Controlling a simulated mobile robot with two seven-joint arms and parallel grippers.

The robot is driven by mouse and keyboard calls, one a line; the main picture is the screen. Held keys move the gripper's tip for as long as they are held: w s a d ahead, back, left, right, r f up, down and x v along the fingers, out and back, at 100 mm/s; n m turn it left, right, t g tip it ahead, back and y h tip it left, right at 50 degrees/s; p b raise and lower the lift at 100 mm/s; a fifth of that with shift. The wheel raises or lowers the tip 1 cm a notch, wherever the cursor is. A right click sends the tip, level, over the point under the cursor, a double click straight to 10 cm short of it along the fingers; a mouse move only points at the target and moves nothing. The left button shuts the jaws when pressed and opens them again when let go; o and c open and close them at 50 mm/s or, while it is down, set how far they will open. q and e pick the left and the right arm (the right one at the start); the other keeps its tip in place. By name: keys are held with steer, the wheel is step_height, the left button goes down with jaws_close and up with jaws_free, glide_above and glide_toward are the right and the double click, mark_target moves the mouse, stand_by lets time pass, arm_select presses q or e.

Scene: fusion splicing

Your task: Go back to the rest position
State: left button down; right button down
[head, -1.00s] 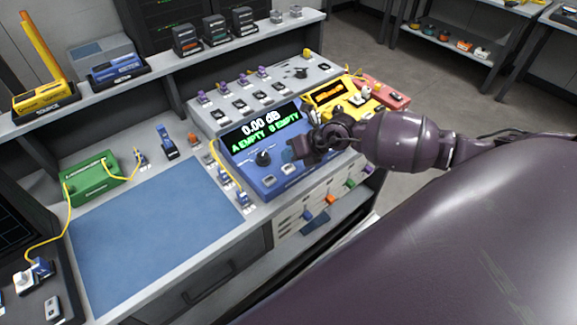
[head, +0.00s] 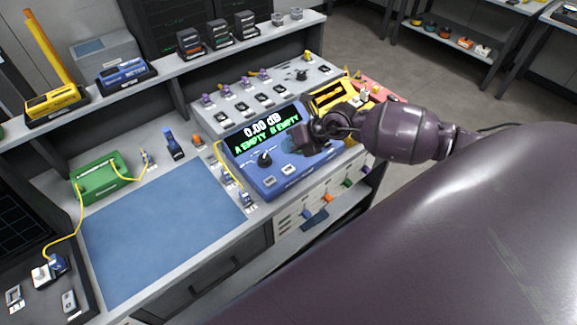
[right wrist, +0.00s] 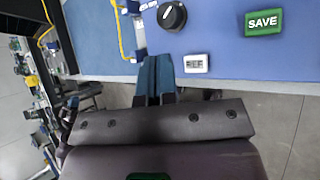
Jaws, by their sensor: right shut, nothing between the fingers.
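My right gripper (head: 297,138) is over the blue meter (head: 280,181), whose screen reads 0.00 dB, A EMPTY, B EMPTY. In the right wrist view my right gripper (right wrist: 155,78) has its fingers together with nothing between them. That view also shows the meter's black knob (right wrist: 172,16), a white button (right wrist: 196,63) and a green SAVE button (right wrist: 263,22). In the head view my right forearm hides part of the yellow device (head: 330,97). My left gripper is not in view.
A blue mat (head: 160,235) lies clear on the bench. A green box (head: 100,180) with yellow fibre stands at its left. A raised shelf (head: 165,78) holds several devices at the back. Drawers with coloured tabs (head: 327,198) are below the meter.

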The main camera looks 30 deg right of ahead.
stand_by(0.7)
steer(key=shift+w+r, duration=0.15)
steer(key=shift+r, duration=0.05)
steer(key=w+a+r+m+t+y, duration=0.25)
steer(key=a+r+m+t, duration=0.25)
steer(key=r+m+t, duration=0.5)
steer(key=s+f+m+g+h, duration=0.5)
steer(key=s+f+m+h, duration=0.3)
steer(key=s+f+m, duration=1.2)
steer(key=s+m, duration=0.3)
steer(key=m, duration=0.1)
steer(key=shift+f+h, duration=0.35)
